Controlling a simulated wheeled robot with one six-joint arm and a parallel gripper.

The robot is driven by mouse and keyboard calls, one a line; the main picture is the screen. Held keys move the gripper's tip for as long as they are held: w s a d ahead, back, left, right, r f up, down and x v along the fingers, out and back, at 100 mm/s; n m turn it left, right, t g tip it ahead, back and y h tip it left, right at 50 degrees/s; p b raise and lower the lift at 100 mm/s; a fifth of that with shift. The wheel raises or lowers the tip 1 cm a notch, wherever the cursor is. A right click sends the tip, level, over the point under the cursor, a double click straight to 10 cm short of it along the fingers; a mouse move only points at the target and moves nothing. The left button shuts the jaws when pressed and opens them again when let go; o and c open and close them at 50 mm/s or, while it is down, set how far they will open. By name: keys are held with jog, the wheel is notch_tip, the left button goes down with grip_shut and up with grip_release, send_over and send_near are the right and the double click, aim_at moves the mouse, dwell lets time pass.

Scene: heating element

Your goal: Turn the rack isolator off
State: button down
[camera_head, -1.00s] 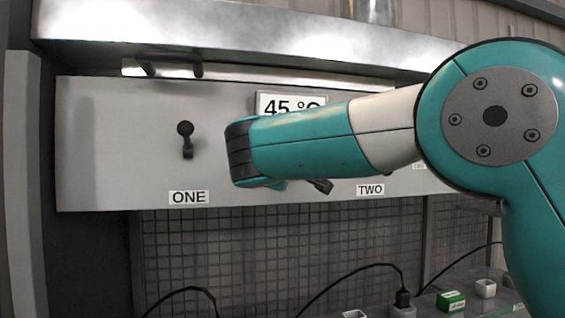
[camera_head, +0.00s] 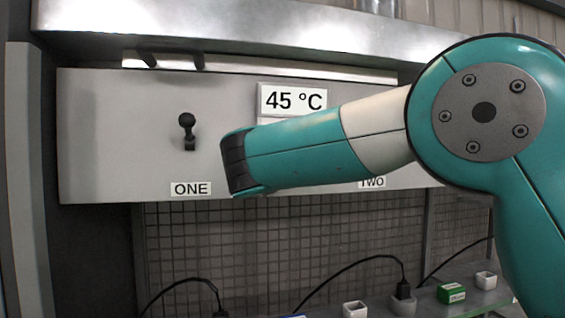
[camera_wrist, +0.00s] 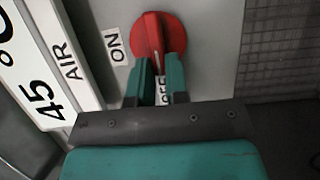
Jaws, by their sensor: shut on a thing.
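A red rotary knob (camera_wrist: 150,36) with a raised grip bar shows in the wrist view, on a grey panel. A white line on the bar lies at the end near a partly covered label that appears to read OFF (camera_wrist: 165,92). An ON label (camera_wrist: 115,46) sits to the left of the knob. My gripper (camera_wrist: 160,62) is shut on the knob, with one teal finger on each side of the bar. In the head view my arm covers the knob and the gripper.
A 45 °C display (camera_head: 293,99) sits on the panel above my arm. A black lever (camera_head: 188,130) stands above the ONE label (camera_head: 190,188). The TWO label (camera_head: 371,182) is partly covered. A green box (camera_head: 451,293) and cables lie on the shelf below.

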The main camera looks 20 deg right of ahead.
jog(key=c, duration=1.1)
grip_release()
jog(key=b+v, duration=0.8)
jog(key=v, duration=0.9)
jog(key=shift+s, duration=0.2)
